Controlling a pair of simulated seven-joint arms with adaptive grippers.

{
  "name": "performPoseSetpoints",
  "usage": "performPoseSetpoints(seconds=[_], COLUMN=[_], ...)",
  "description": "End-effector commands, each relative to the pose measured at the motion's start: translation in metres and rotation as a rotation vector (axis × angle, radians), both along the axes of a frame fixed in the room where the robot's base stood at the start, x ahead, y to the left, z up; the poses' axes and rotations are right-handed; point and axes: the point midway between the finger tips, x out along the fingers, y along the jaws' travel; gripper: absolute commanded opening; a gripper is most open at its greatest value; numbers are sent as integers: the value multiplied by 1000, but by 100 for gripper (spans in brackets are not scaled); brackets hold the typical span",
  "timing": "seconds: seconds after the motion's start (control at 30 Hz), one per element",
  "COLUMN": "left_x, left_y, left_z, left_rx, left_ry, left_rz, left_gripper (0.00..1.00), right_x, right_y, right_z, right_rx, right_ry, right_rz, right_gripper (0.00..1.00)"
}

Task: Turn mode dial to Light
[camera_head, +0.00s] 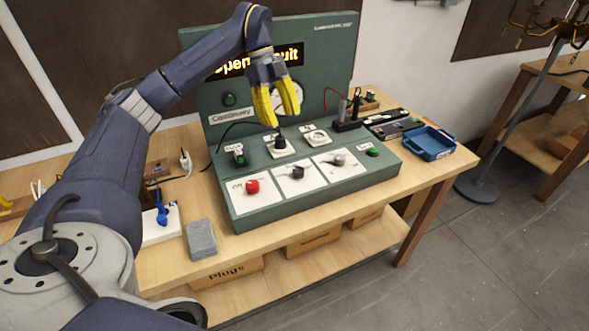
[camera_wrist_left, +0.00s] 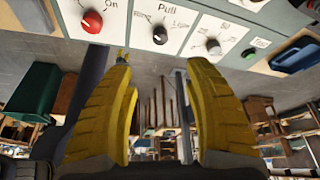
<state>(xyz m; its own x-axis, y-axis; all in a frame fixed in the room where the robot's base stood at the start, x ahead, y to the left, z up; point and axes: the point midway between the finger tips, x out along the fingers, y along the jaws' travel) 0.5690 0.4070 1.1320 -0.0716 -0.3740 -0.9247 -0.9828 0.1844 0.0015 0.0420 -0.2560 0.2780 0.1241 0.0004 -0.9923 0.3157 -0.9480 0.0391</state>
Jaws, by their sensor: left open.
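The green test panel (camera_head: 237,211) stands on the wooden bench. Its sloped front carries a red knob (camera_head: 252,186), a black knob (camera_head: 297,173) and a grey knob (camera_head: 338,159), each on a white plate. In the left wrist view the black knob (camera_wrist_left: 160,36) has "Pull" printed above it and smaller lettering beside it; the grey knob (camera_wrist_left: 213,47) is to its right. I cannot tell for certain which knob is the mode dial or its setting. My left gripper (camera_head: 281,120) is open and empty, above and behind the knobs, with its yellow fingers apart (camera_wrist_left: 160,66).
The panel's upright back shows a lit "Open Circuit" sign (camera_head: 258,63). Sockets and a plugged black plug (camera_head: 280,141) sit behind the knobs. A blue tray (camera_head: 430,155) is at the right, and a grey block (camera_head: 201,239) at the left front. A lamp stand (camera_head: 515,130) rises beyond the bench.

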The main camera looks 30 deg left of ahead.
Motion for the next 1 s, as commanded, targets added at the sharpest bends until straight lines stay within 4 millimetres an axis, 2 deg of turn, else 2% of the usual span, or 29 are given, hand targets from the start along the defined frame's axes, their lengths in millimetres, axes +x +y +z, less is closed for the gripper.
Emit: performPoseSetpoints(seconds=[0.8, 1.0], left_x=[-9, -10], left_y=[-48, -57], left_z=[-114, -136], left_rx=[-3, -3], left_ry=[1, -1], left_rz=[-4, -3], left_gripper=[52, 52], right_x=[-2, -2], right_y=[-1, -1], right_z=[0, 0], right_rx=[-1, -1], right_ry=[2, 2], right_rz=[1, 1], right_gripper=[44, 44])
